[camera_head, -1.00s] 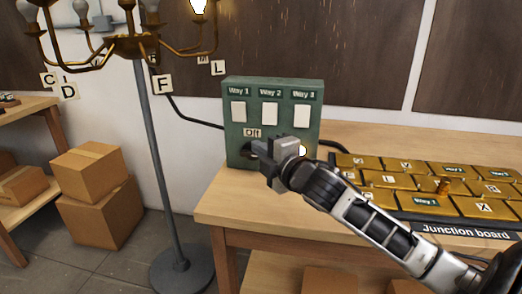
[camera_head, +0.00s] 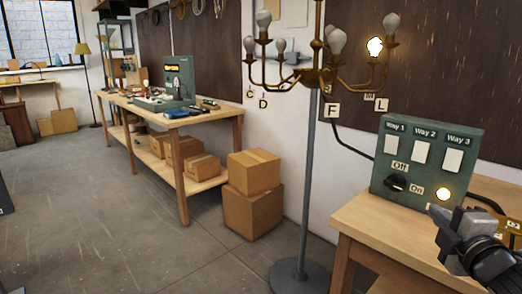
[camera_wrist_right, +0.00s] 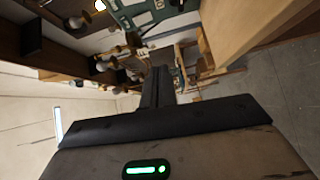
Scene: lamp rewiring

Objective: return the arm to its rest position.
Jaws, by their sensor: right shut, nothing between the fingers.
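My right gripper (camera_head: 448,228) is shut and empty at the lower right of the head view, in front of the lower right part of the green switch box (camera_head: 428,160). It is apart from the black rotary knob (camera_head: 396,184) of the box, as far as I can tell. In the right wrist view its narrow fingers (camera_wrist_right: 158,85) are together with nothing between them. The chandelier lamp (camera_head: 316,76) stands left of the box, with one lit bulb (camera_head: 375,47). A lit indicator (camera_head: 444,194) shows on the box. My left gripper is not in view.
The box stands on a wooden bench (camera_head: 350,213). The gold junction board (camera_head: 512,228) is mostly hidden behind my right arm. Cardboard boxes (camera_head: 252,208) are stacked on the floor, beside a long workbench (camera_head: 188,122). The grey floor (camera_head: 110,225) at left is clear.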

